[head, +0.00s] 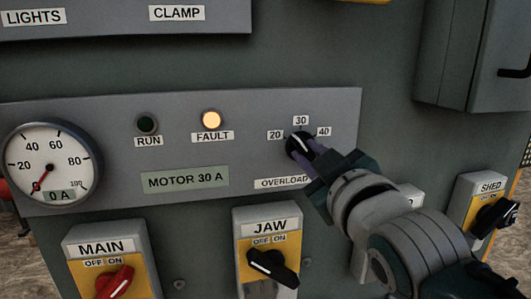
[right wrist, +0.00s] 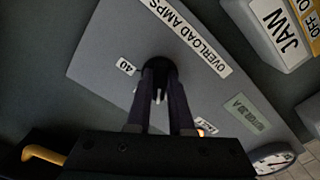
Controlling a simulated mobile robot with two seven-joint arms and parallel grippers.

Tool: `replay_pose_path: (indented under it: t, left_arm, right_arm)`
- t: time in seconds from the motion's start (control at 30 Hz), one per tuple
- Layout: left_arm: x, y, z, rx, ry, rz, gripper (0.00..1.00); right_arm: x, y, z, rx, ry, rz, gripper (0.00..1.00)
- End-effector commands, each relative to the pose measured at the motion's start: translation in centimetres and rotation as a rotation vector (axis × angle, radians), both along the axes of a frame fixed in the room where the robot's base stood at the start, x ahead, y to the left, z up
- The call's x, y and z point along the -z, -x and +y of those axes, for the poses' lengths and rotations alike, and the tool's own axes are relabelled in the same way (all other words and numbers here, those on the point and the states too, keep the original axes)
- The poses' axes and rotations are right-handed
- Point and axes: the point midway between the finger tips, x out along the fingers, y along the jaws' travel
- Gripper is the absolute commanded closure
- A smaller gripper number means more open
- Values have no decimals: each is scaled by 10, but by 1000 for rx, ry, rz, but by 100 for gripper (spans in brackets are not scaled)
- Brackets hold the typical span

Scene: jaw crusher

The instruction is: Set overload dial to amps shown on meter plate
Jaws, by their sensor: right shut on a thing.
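The overload dial (head: 296,139) is a black knob with a white pointer mark, set among labels 20, 30 and 40. Its mark looks tilted up and left, between 20 and 30, but the fingers partly cover it. My right gripper (head: 308,152) comes from the lower right and is shut on the dial. In the right wrist view the gripper (right wrist: 160,84) has its two fingers on either side of the dial (right wrist: 157,64). The meter plate (head: 185,179) reads MOTOR 30 A. My left gripper is not in view.
The round meter (head: 50,163) reads 0 A. The FAULT lamp (head: 211,120) glows and the RUN lamp (head: 147,124) is dark. Below the panel are the MAIN (head: 114,281), JAW (head: 273,265) and SHED (head: 494,215) switches. A grey box (head: 470,55) juts out at upper right.

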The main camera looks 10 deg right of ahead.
Motion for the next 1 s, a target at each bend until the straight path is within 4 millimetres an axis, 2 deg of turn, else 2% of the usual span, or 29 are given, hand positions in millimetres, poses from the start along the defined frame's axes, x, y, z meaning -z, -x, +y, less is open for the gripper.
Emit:
replay_pose_path:
  t: [0.5,1.0]
  left_arm:
    - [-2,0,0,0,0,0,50]
    - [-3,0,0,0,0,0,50]
  right_arm:
    - [0,0,1,0,-438,15,100]
    - [1,0,2,0,-600,21,100]
